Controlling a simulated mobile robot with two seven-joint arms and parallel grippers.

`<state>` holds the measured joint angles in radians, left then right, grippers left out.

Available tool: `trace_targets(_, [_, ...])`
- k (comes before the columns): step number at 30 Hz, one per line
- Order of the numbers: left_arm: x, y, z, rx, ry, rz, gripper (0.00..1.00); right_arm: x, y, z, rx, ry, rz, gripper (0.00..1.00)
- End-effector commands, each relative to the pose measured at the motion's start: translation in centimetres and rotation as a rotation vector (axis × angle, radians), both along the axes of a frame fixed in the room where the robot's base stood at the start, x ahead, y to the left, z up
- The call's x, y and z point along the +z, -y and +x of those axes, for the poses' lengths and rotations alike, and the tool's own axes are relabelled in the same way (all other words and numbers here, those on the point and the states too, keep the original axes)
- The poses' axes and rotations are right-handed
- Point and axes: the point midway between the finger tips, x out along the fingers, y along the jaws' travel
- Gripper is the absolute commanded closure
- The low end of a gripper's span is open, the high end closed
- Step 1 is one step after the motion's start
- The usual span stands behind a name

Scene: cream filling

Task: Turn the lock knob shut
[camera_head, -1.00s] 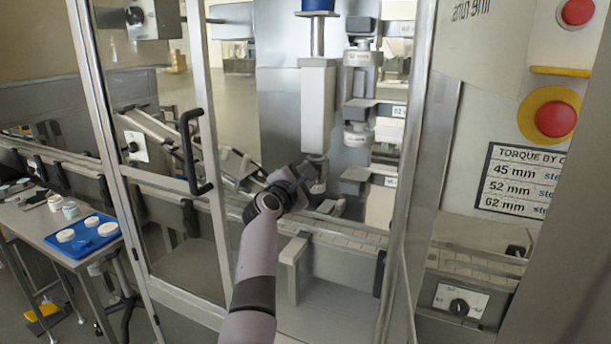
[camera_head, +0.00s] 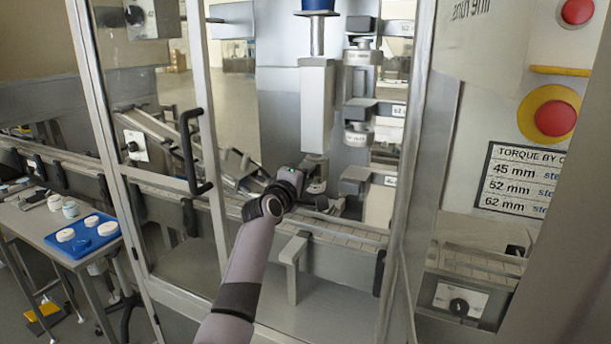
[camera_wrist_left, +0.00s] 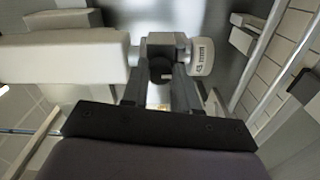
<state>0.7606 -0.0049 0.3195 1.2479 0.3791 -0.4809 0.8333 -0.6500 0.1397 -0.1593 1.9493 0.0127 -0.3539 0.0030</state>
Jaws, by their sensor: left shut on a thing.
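My left arm reaches through the open guard door to the lower end of the white vertical spindle (camera_head: 317,105). My left gripper (camera_head: 318,190) is just below and in front of that end, small and partly hidden by my wrist. In the left wrist view, its two dark fingers (camera_wrist_left: 160,88) are shut on the dark lock knob (camera_wrist_left: 161,67), under a grey block (camera_wrist_left: 165,42). The knob's marking and exact angle cannot be read. A pale round chuck with a printed label (camera_wrist_left: 202,57) sits just right of the fingers. My right gripper is not in view.
A conveyor (camera_head: 335,228) runs below the gripper. Racked chucks (camera_head: 357,135) stand close to the right of the spindle. The glazed door (camera_head: 190,150) with a black handle is at the left, and a frame post (camera_head: 408,190) at the right. A blue tray (camera_head: 85,250) holds white lids.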

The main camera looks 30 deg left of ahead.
Motion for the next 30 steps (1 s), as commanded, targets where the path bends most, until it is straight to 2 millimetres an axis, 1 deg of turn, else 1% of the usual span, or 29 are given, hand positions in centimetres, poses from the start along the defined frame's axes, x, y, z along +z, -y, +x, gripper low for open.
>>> trace_targets(1, [0.25,-0.14,-0.01,0.003,0.005,0.014,1.00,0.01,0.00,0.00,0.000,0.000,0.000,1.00])
trace_targets(6, [0.27,-0.15,-0.01,0.003,0.004,0.038,1.00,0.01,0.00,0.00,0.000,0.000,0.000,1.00])
trace_targets(18, [0.32,-0.15,-0.01,0.004,0.004,0.043,1.00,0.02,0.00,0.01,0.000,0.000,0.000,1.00])
trace_targets(19, [0.32,-0.15,-0.01,0.004,0.004,0.043,0.61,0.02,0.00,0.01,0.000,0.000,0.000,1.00])
trace_targets(20, [0.32,-0.14,-0.01,0.004,0.004,0.043,0.52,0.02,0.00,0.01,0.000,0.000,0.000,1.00])
trace_targets(21, [0.30,-0.13,-0.01,0.003,0.003,0.042,0.45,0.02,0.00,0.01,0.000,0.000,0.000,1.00])
trace_targets(30, [0.10,-0.05,-0.05,0.002,0.000,0.040,0.45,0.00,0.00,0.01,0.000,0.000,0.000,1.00])
